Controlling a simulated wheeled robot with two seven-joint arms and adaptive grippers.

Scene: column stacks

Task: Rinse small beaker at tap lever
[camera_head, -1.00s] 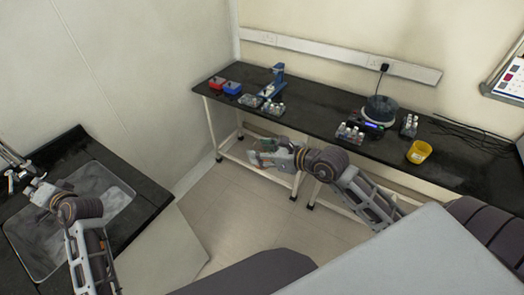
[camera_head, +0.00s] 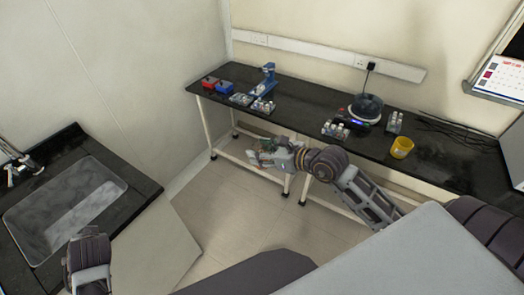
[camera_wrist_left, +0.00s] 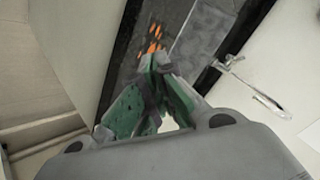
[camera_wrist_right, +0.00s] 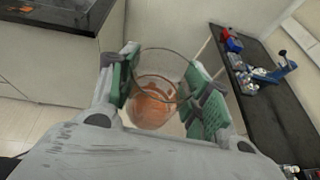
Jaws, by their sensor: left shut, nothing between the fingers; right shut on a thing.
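A small clear beaker (camera_wrist_right: 152,98) with orange contents or residue in its lower part sits between the fingers of my right gripper (camera_wrist_right: 164,82), shut on it. In the head view my right gripper (camera_head: 262,152) is held out over the floor between sink and bench, and the beaker is hard to make out. The silver tap (camera_head: 14,168) stands at the sink's far left corner; it also shows in the left wrist view (camera_wrist_left: 232,66). My left gripper (camera_wrist_left: 160,62) is shut and empty, its fingers apart from the tap. In the head view only its arm shows.
The grey sink (camera_head: 100,182) is set in a black counter at left, with orange patches (camera_wrist_left: 154,36) seen near it. A black bench (camera_head: 300,112) at the back holds racks, a blue stand (camera_head: 268,76) and a yellow cup (camera_head: 402,147). Floor between is clear.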

